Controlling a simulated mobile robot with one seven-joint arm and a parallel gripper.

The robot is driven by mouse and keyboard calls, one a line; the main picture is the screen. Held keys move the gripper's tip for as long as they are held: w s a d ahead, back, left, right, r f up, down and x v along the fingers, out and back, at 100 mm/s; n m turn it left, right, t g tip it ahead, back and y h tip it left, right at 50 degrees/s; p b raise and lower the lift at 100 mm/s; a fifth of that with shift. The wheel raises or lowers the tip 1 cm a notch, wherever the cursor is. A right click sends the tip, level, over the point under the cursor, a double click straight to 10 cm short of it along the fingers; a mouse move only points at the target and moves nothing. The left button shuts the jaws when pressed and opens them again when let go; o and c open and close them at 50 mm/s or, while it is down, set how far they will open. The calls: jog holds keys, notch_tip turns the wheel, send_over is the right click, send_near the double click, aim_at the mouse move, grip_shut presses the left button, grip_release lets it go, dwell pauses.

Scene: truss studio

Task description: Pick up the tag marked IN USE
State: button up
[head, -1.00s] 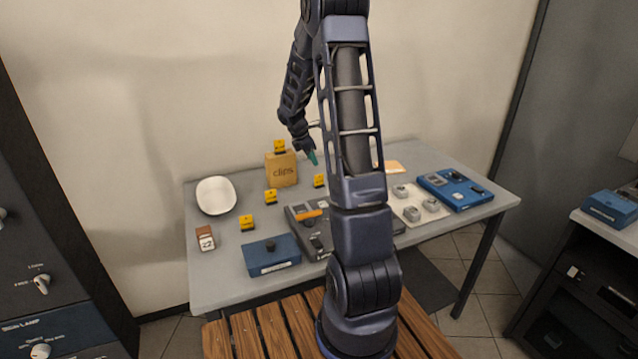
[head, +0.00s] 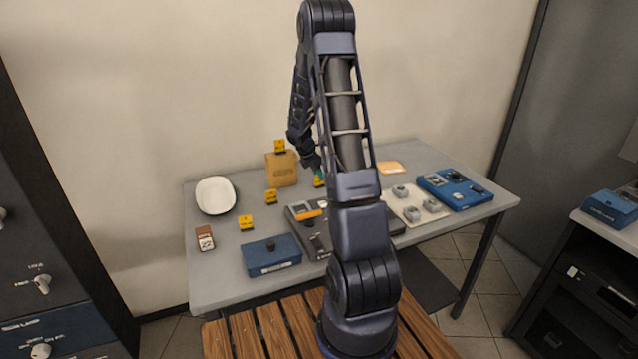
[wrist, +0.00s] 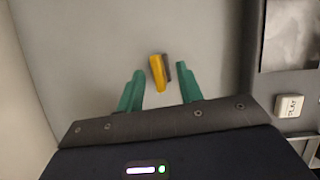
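Several small yellow tags with dark bases stand about the grey table: one on top of the clips box (head: 279,146), one in front of it (head: 271,196), one further front-left (head: 246,223). Another yellow tag (head: 318,181) is right of the box, partly hidden by my arm. Their lettering is too small to read, so I cannot tell which says IN USE. My gripper (head: 319,172) is just above that right-hand tag. In the wrist view my gripper (wrist: 160,84) is open, its teal fingers apart, with the yellow tag (wrist: 157,74) seen between and slightly beyond their tips.
A grey device (head: 312,240) stands in front of the tag; its edge and a PLAY button (wrist: 290,105) show at right in the wrist view. Also on the table are the box (head: 282,172), a white dish (head: 216,196) and a blue box (head: 270,256).

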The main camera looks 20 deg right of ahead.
aim_at(320, 184)
jog(key=x, duration=0.3)
jog(key=shift+w+d+f, duration=0.1)
jog(key=shift+d+f, duration=0.05)
jog(key=shift+f, duration=0.15)
grip_shut()
jog(key=shift+r, duration=0.1)
